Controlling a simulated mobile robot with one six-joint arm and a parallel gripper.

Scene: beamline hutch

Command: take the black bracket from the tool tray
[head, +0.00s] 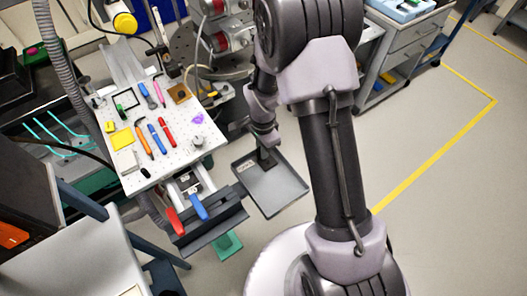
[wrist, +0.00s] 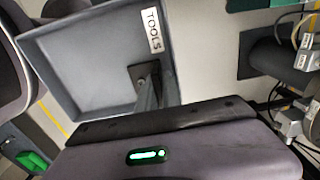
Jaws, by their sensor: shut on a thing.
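The grey tool tray (head: 285,192) is right of the pegboard bench in the head view. It also fills the upper left of the wrist view (wrist: 85,75), with a white "TOOLS" label on its rim. My gripper (head: 264,148) reaches down over the tray's far part. In the wrist view my gripper (wrist: 149,92) is shut on the black bracket (wrist: 145,69), a small dark piece against the tray floor. Most of the bracket is hidden by the fingers, and I cannot tell whether it touches the tray. The rest of the tray looks empty.
A white perforated board (head: 175,125) left of the tray carries several tools, a yellow pad and small parts. Red and blue handles (head: 198,207) stick out over a dark ledge beside the tray. A grey drawer cart (head: 405,50) stands at the upper right. The floor right of my arm is clear.

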